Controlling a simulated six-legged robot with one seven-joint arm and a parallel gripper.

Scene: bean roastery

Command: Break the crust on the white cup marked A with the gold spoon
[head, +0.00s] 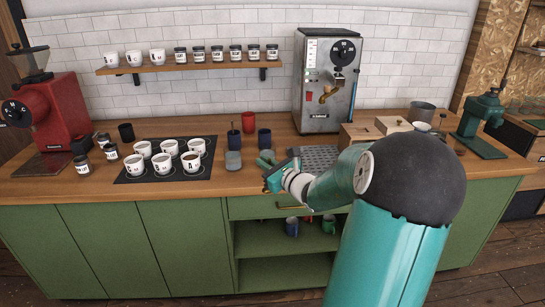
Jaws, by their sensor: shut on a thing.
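The white cup marked A (191,167) stands upright at the front right of a group of white cups on a black mat (207,154). Dark brown shows inside its rim. My gripper (268,172) is at the counter's front edge, to the right of cup A and clear of it. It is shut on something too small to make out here. I cannot pick out the gold spoon for certain. A thin upright thing (232,126) sticks out of a dark blue cup (234,139) behind and left of my gripper.
A grey-green tumbler (233,160) stands between the mat and my gripper. A red cup (248,122) and another blue cup (264,138) stand behind. A red grinder (55,120) is at left, a steel machine (327,85) at back. Small jars (82,164) stand left of the mat.

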